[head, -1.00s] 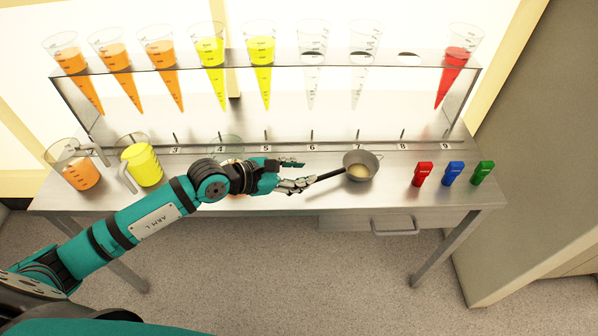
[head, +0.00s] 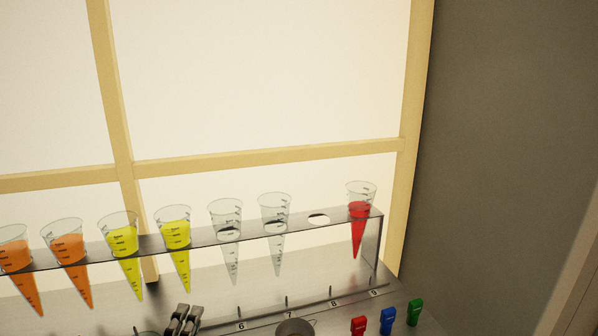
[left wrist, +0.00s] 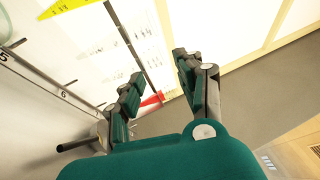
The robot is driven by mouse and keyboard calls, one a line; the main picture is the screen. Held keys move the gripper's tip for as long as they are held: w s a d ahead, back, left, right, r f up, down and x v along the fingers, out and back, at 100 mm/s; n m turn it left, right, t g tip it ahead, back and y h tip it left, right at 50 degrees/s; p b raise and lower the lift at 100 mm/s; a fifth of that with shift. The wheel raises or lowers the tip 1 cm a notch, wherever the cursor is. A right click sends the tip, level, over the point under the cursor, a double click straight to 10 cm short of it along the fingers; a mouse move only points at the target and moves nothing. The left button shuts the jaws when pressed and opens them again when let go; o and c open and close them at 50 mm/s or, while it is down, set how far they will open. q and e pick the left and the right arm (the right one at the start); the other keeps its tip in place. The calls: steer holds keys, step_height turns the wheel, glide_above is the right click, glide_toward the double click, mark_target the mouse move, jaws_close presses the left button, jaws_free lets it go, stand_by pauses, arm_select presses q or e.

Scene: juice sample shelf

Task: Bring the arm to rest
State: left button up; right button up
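My left gripper (head: 183,320) shows at the bottom edge of the head view, fingers pointing up. In the left wrist view its fingers (left wrist: 158,80) are spread apart with nothing between them. A small metal pan (head: 295,327) stands on the bench, cut off by the bottom edge of the head view. Its dark handle (left wrist: 76,144) shows at the left in the left wrist view, outside the fingers. Most of my left arm is out of the head view. My right gripper is in neither view.
A metal rack (head: 200,240) holds orange, yellow, empty and red cones (head: 359,215); one hole is empty. Red (head: 358,326), blue (head: 388,321) and green (head: 415,312) clips stand at the bench's right. A grey wall surface (head: 500,130) rises at the right.

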arm_select(q)
steer(key=s+a+f+n+g+y, duration=0.3)
steer(key=s+a+f+n+g, duration=0.15)
steer(key=f+n, duration=0.25)
steer(key=s+a+f+n+g+y, duration=0.3)
steer(key=s+f+n+g, duration=0.15)
steer(key=f+n, duration=0.3)
steer(key=s+d+f+n+g+h, duration=0.2)
steer(key=s+d+f+g, duration=0.15)
steer(key=s, duration=0.35)
steer(key=s+d+f+n+g+h, duration=0.25)
steer(key=s+f+g, duration=0.25)
steer(key=s, duration=0.3)
step_height(320, 180, down, 22)
steer(key=m+p, duration=0.1)
steer(key=p, duration=0.1)
steer(key=s+a+f+g+p, duration=0.2)
steer(key=s+f, duration=1.3)
steer(key=s, duration=0.1)
steer(key=shift+s+a+f, duration=0.2)
steer(key=shift+s+f, duration=0.1)
